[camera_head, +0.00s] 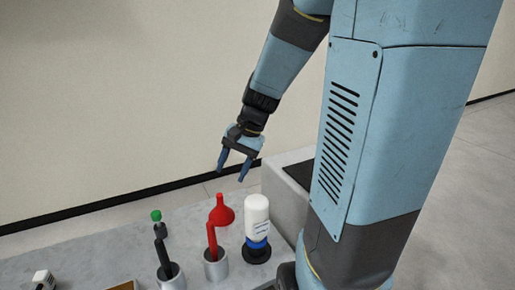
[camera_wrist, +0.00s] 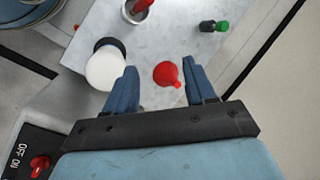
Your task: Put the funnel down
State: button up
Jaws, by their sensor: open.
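The red funnel (camera_head: 222,211) stands on the grey table, wide end down and spout up, beside the white bottle. In the wrist view the funnel (camera_wrist: 166,74) shows between and beyond my two fingers. My gripper (camera_head: 232,176) is open and empty, above the funnel, with a gap between the fingertips and it. Its blue fingers also show in the wrist view (camera_wrist: 160,78). Nothing is held.
A white bottle (camera_head: 257,218) stands upside down in a dark-based holder, right of the funnel. Two grey cups (camera_head: 216,266) (camera_head: 172,279) hold a red and a dark tool. A small green-capped bottle (camera_head: 157,222) stands to the left. A wall rises behind the table.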

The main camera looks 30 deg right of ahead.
jog(key=s+d+r+n+t+h, duration=0.1)
jog(key=s+r+n+t+h, duration=0.3)
jog(key=s+r+n, duration=0.3)
jog(key=shift+s+r+n+t, duration=0.3)
jog(key=shift+s+r, duration=1.65)
jog(key=shift+s, duration=0.55)
